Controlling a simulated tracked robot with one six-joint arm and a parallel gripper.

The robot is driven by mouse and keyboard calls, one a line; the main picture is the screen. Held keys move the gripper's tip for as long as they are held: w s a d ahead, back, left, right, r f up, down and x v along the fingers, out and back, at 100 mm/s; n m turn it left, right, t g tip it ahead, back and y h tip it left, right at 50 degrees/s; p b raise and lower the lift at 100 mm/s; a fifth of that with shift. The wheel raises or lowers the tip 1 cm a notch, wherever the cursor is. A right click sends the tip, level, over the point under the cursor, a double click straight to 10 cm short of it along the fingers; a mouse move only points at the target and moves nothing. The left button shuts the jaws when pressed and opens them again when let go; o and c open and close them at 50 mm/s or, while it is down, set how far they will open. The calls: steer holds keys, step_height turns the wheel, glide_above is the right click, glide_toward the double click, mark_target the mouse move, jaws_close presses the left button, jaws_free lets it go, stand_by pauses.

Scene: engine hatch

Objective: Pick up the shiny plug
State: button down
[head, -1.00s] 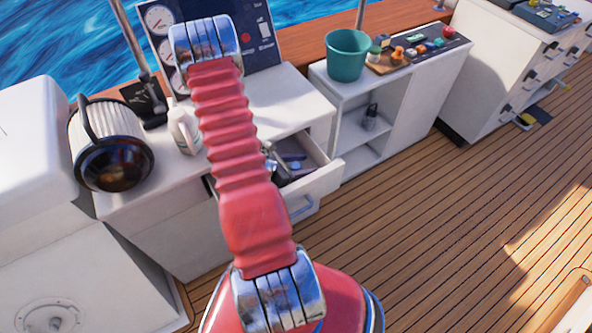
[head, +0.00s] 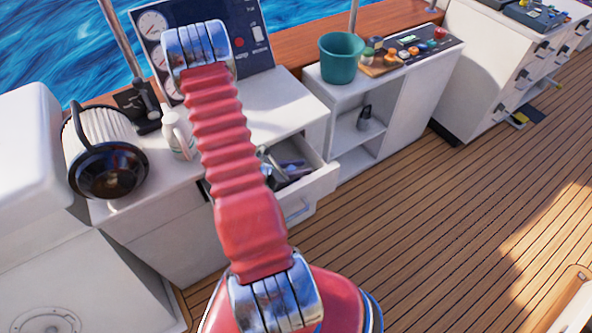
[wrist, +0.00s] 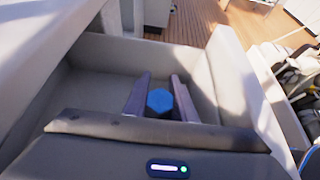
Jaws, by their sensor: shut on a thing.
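In the wrist view, the two dark fingers of my gripper (wrist: 160,84) reach into an open, pale drawer (wrist: 90,58). The fingers are shut on a small, six-sided piece with a blue sheen, which I take to be the shiny plug (wrist: 160,100). It sits between the fingers; whether it touches the drawer floor I cannot tell. In the head view, the open drawer (head: 318,184) shows to the right of my red arm, with part of my gripper (head: 292,168) inside. The plug cannot be made out there.
Drawer walls stand close around the fingers. On the counter are a ribbed filter with a black ring (head: 108,172) and a white bottle (head: 178,134). A green bucket (head: 341,60) stands on the shelf unit at right. The wooden deck (head: 430,220) is clear.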

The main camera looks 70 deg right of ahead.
steer(key=shift+r, duration=0.1)
step_height(320, 180, up, 10)
stand_by(0.6)
stand_by(0.6)
